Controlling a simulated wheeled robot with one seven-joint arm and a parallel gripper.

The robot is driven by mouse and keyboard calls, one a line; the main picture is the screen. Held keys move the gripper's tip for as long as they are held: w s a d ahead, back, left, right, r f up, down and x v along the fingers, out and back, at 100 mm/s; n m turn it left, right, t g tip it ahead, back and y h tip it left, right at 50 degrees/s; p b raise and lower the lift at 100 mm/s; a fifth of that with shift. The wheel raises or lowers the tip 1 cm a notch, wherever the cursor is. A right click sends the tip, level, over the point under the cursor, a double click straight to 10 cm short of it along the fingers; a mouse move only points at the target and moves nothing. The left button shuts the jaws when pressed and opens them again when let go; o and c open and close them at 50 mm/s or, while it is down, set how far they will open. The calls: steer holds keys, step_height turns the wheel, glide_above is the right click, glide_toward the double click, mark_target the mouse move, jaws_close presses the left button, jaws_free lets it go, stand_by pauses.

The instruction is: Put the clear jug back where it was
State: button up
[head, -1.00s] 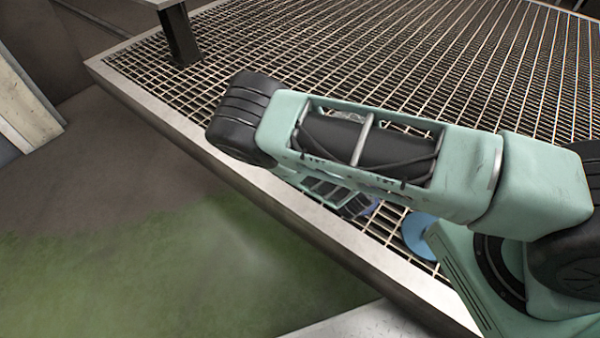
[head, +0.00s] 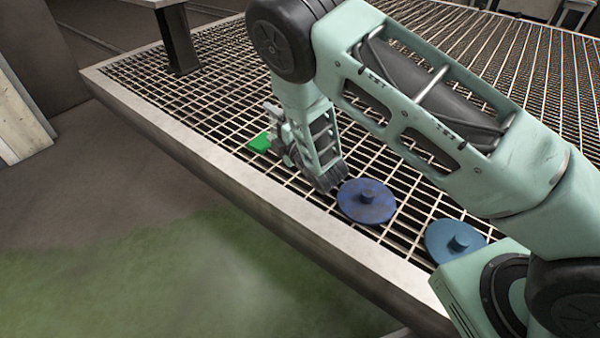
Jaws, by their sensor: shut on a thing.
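My gripper (head: 280,140) is the grey mechanism at the far side of my wrist, low over the metal grating (head: 225,115) near its front edge. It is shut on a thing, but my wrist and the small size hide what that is. I cannot make out the clear jug anywhere. A flat bright green thing (head: 261,142) shows on the grating just left of my gripper; I cannot tell whether they touch.
A dark blue disc (head: 367,202) with a knob lies on the grating right of my wrist. A lighter blue disc (head: 452,243) with a knob lies nearer. A dark post (head: 178,40) stands at the back left. The grating left of the green thing is clear.

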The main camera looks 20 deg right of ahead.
step_height(320, 180, down, 10)
steer(key=b, duration=0.4)
steer(key=shift+w+r, duration=0.1)
steer(key=o, duration=1.2)
steer(key=shift+f, duration=0.25)
steer(key=shift+c, duration=0.2)
steer(key=shift+o, duration=0.6)
steer(key=shift+r, duration=0.15)
